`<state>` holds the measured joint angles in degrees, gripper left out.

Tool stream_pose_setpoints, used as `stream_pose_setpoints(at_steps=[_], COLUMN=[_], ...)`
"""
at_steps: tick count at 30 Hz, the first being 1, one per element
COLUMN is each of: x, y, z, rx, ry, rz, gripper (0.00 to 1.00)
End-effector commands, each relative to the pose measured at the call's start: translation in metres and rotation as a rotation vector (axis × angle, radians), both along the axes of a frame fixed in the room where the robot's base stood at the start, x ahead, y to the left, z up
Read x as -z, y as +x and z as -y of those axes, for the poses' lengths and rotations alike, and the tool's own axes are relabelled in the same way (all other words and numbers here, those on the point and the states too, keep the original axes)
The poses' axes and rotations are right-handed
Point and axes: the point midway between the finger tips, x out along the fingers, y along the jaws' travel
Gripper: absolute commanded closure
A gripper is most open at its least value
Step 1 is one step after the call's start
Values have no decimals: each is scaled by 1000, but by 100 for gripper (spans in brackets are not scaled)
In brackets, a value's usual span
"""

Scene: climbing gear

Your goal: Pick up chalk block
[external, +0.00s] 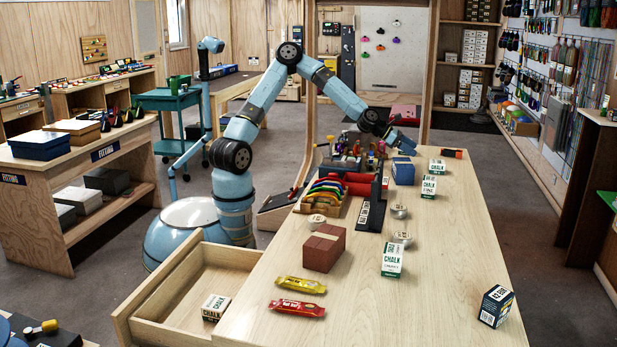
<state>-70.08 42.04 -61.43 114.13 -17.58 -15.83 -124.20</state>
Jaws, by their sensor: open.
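Several chalk blocks, white boxes with green parts and "CHALK" lettering, are in view. One chalk block (392,261) stands upright near the middle of the wooden table (420,300). Another chalk block (429,187) stands farther back, and one more chalk block (437,167) is behind it. A further chalk block (215,307) lies in the open drawer (175,300) at the front left. My gripper (402,143) is open above the far part of the table, over a blue box (403,172). It is small in view, and I see nothing held in it.
A brown brick-like block (324,248), yellow bar (300,285), red bar (297,308) and dark box (495,306) are on the table. The table's right side is mostly clear.

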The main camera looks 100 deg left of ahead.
Motion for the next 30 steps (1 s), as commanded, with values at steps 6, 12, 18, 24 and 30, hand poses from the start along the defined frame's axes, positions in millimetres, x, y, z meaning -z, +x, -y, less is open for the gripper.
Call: stream_pose_setpoints(at_steps=[6, 12, 18, 24, 30], x=[12, 26, 36, 39, 44], y=[24, 49, 67, 74, 91], z=[2, 2, 1, 1, 5], rx=[2, 2, 1, 0, 1], ry=[-1, -1, 0, 0, 0], rz=[0, 0, 0, 0, 0], gripper=[0, 0, 0, 0, 0])
